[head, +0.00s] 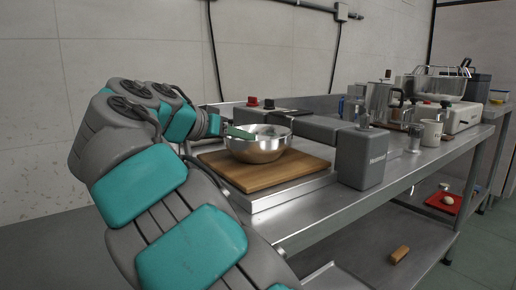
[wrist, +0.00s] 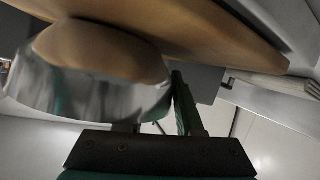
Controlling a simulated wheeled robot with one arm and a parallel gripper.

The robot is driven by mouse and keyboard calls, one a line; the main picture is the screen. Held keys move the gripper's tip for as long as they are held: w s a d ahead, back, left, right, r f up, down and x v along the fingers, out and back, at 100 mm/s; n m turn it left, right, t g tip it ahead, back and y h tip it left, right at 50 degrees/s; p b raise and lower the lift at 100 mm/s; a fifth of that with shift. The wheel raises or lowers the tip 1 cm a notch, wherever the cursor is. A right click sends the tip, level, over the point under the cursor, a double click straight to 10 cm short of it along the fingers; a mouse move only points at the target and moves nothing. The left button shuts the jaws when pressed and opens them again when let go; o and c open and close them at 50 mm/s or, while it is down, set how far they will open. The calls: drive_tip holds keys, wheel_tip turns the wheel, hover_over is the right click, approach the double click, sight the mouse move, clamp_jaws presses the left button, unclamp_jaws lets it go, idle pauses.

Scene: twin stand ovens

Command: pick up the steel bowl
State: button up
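The steel bowl (head: 258,151) stands on a wooden board (head: 283,174) in the head view. My gripper (head: 240,132) reaches in from the left, with a green finger over the bowl's left rim. In the wrist view the bowl (wrist: 92,98) fills the left side, its wall reflecting the board (wrist: 195,28). One green finger of my gripper (wrist: 158,112) stands close against the bowl's right side. The other finger is mostly hidden behind the bowl, so I cannot tell whether the fingers are closed on the wall. The bowl appears upright and resting on the board.
A grey box-shaped part (head: 361,158) stands right of the board on the steel counter (head: 325,212). A wooden block (head: 399,254) lies on the lower shelf.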

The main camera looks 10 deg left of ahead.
clamp_jaws()
drive_tip(key=shift+f, duration=0.1)
idle(0.4)
